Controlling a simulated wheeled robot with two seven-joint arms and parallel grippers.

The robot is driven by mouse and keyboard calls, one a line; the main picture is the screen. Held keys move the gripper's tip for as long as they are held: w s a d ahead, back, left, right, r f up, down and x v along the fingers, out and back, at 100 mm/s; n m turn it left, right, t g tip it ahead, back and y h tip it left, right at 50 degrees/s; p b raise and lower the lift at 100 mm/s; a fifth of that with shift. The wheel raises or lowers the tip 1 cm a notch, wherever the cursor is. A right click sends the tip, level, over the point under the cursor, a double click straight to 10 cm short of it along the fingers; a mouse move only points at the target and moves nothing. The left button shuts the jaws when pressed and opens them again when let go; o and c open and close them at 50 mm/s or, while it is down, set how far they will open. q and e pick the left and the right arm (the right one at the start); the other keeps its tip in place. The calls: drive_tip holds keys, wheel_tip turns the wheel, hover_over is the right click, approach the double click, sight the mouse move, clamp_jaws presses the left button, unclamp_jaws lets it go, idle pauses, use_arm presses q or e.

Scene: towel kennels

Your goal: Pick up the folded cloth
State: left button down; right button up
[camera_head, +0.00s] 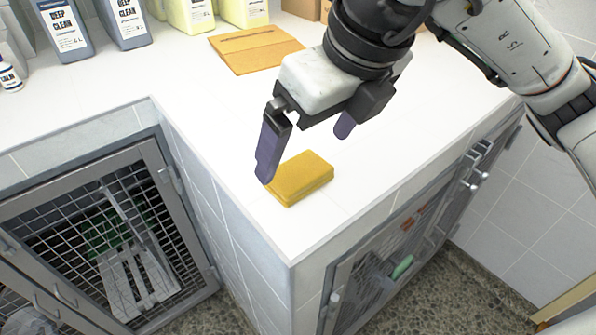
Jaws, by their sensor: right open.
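A folded yellow-orange cloth (302,180) lies flat on the white counter, close to its front corner. My right gripper (308,150) comes in from the upper right and is open. Its two dark purple fingers are spread apart, one at the left edge of the cloth in the picture and the other above and behind it. Nothing is held between the fingers. I cannot tell whether the left finger touches the cloth. My left gripper is not in view.
The white counter (190,105) turns a corner above wire-door kennels (100,245). A flat orange-brown folder-like item (256,48) lies farther back. Several bottles, including a Deep Clean bottle (66,30), stand along the back left. The counter right of the cloth is clear.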

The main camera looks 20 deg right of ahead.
sight(299, 170)
drive_tip(key=x, duration=0.5)
drive_tip(key=shift+s+f+p, duration=0.2)
drive_tip(key=shift+s+p, duration=0.05)
drive_tip(key=shift+p, duration=0.15)
drive_tip(key=shift+c, duration=0.3)
drive_tip(key=c, duration=1.1)
